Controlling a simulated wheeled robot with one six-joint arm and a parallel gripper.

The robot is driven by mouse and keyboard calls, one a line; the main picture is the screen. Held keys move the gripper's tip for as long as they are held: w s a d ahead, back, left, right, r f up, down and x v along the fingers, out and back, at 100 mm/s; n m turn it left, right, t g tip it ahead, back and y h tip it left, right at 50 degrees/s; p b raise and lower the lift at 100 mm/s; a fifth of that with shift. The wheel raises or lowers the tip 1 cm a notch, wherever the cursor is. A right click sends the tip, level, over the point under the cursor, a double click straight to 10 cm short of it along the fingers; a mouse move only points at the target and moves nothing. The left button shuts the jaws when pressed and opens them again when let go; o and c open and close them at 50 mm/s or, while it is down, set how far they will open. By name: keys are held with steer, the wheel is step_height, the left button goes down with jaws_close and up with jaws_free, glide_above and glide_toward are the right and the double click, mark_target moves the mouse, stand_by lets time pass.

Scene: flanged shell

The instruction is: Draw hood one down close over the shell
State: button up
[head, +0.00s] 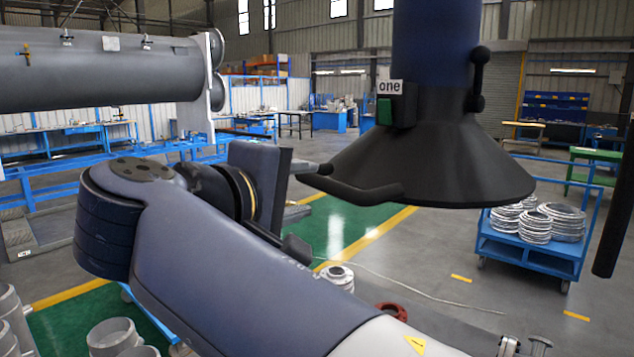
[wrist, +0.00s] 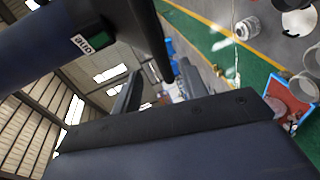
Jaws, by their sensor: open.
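Hood one (head: 455,165) is a black cone on a thick blue duct at the right of the head view. It bears a white label "one", a green patch and a dark handle bar (head: 352,191) at its left rim. The hood also shows at the upper left of the wrist view (wrist: 125,30). A large grey flanged shell (head: 100,75) lies level at the upper left, apart from the hood. My gripper (head: 306,207) is open, its fingers pointing toward the handle bar's left end. Whether the bar lies between the fingers I cannot tell. The fingers also show in the wrist view (wrist: 158,92).
A blue cart (head: 525,250) with metal coils stands at the right. Blue stands and benches lie behind my arm. Metal rings and pipe pieces (head: 112,337) lie low at the left. Floor between hood and shell looks open.

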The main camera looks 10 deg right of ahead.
mark_target(323, 186)
steer(key=p+x, duration=0.1)
steer(key=x, duration=0.6)
steer(key=shift+w+d+f, duration=0.1)
steer(key=shift+d+f, duration=0.05)
steer(key=shift+c, duration=0.4)
jaws_close()
